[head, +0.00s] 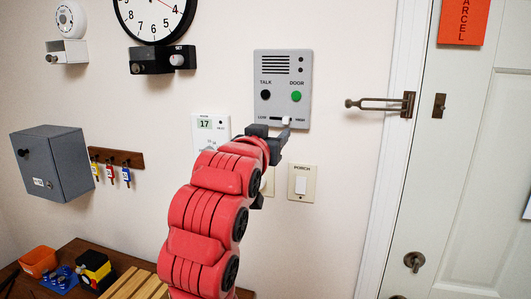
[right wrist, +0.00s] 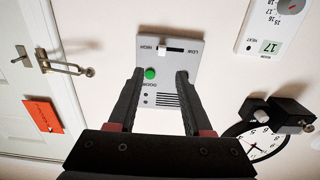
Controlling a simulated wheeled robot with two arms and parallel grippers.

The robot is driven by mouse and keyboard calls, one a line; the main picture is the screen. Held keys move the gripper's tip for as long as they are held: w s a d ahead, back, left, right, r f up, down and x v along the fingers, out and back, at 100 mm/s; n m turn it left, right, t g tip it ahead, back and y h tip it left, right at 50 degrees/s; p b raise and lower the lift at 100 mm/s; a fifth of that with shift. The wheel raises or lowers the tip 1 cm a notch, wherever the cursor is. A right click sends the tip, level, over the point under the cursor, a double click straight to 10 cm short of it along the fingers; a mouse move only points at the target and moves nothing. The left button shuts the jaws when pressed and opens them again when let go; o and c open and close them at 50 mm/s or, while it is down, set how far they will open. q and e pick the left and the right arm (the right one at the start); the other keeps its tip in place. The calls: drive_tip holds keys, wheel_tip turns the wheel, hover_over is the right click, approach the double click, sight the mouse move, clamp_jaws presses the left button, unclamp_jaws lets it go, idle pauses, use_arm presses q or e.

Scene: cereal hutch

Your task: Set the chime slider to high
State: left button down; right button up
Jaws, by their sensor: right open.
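The grey intercom panel (head: 283,78) is on the wall, with a black TALK button, a green DOOR button (head: 296,96) and a LOW–HIGH slider along its bottom. The slider's white knob (head: 286,120) sits toward the HIGH end of its track. The right wrist view shows the panel upside down, with the knob (right wrist: 161,44) near the left, HIGH end of the dark slot. My right gripper (head: 277,138) is at the panel's lower edge, partly hidden by my red arm. Its fingers (right wrist: 159,72) are spread, with the panel visible between them and no object held. My left gripper is not seen.
A thermostat (head: 210,130) is left of the panel, and a PORCH switch (head: 301,184) is below it. A door latch (head: 380,104) sticks out at the right. A clock (head: 155,15), key hooks and a grey box (head: 52,162) are to the left.

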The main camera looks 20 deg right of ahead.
drive_tip(key=b+v, duration=0.1)
drive_tip(key=v, duration=0.4)
drive_tip(key=shift+s, duration=0.15)
drive_tip(key=shift+a, duration=0.1)
